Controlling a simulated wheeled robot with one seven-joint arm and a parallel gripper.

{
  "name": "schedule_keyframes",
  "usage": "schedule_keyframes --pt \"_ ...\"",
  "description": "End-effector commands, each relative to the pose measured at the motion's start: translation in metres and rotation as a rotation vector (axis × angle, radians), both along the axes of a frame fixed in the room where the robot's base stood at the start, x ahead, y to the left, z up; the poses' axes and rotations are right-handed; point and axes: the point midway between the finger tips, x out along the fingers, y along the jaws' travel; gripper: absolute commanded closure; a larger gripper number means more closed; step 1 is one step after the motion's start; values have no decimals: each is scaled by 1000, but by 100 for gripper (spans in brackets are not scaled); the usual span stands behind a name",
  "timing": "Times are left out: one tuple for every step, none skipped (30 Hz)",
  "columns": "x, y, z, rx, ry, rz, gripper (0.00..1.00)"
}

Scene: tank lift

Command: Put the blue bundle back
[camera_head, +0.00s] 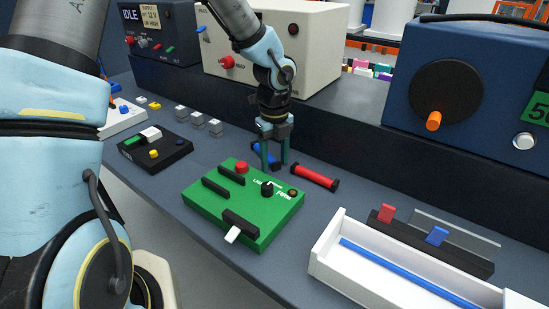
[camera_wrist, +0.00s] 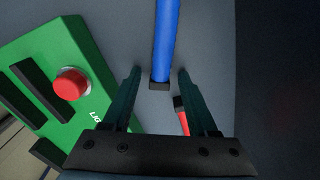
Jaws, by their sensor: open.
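The blue bundle (camera_head: 257,149) is a blue cylinder with dark end caps, lying on the bench behind the green board. My gripper (camera_head: 275,162) is over it, fingers pointing down and partly hiding it. In the wrist view the blue bundle (camera_wrist: 166,40) runs up out of the picture, its dark-capped near end lying between the open fingertips of my gripper (camera_wrist: 159,74). The fingers look apart from it on both sides. A similar red bundle (camera_head: 314,177) lies to the right, and its end shows by the right finger in the wrist view (camera_wrist: 182,116).
The green board (camera_head: 270,215) with a red button stands close in front. A white tray (camera_head: 325,245) with a blue strip along it is at the front right, beside a dark block (camera_head: 465,258) with red and blue tabs. A dark raised ledge (camera_head: 345,140) runs behind.

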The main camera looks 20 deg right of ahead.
Motion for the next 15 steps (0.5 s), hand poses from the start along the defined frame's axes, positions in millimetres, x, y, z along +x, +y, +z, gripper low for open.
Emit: schedule_keyframes --pt "0 0 0 0 0 0 41" --pt "0 0 0 0 0 0 41" --pt "0 0 0 0 0 0 41" --pt "0 0 1 0 0 0 41" --pt "0 0 2 0 0 0 41" --pt "0 0 4 -1 -1 0 41" --pt "1 0 6 -1 -1 0 41" --pt "1 0 9 -2 -2 1 41" --pt "1 0 14 -3 -2 2 41" --pt "1 0 19 -3 -3 3 41" --pt "1 -1 24 -4 -4 2 41" --pt "2 0 32 -4 -3 3 41" --pt "1 0 38 -4 -3 3 41" --pt "2 -1 45 -5 -5 3 41" --pt "2 0 54 -4 -4 3 41"
